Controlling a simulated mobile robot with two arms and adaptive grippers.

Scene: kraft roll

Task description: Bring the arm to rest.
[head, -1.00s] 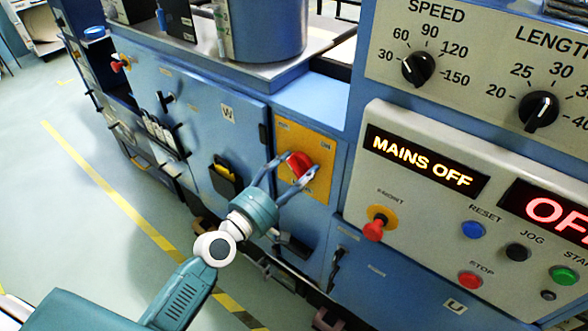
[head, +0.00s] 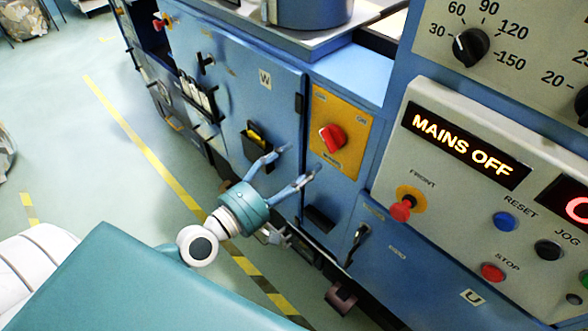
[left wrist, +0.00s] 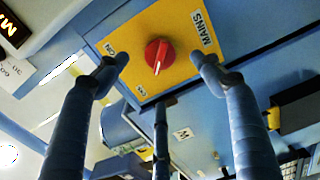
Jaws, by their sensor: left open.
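My left gripper (head: 296,166) is open and empty in the head view, in front of the blue cabinet and left of the yellow switch plate. The red rotary switch (head: 332,138) sits on the yellow plate (head: 350,110), apart from the fingers. In the left wrist view the red switch (left wrist: 157,55) shows beyond and between the two open fingers (left wrist: 160,68), with nothing between their tips. The lit display (head: 465,140) reads MAINS OFF. My right gripper is not in view.
The control panel with a red front button (head: 402,208), a blue reset button (head: 505,221) and a red stop button (head: 493,271) stands to the right. A black holder (head: 257,148) projects from the cabinet door near the gripper. Open floor (head: 70,150) lies to the left.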

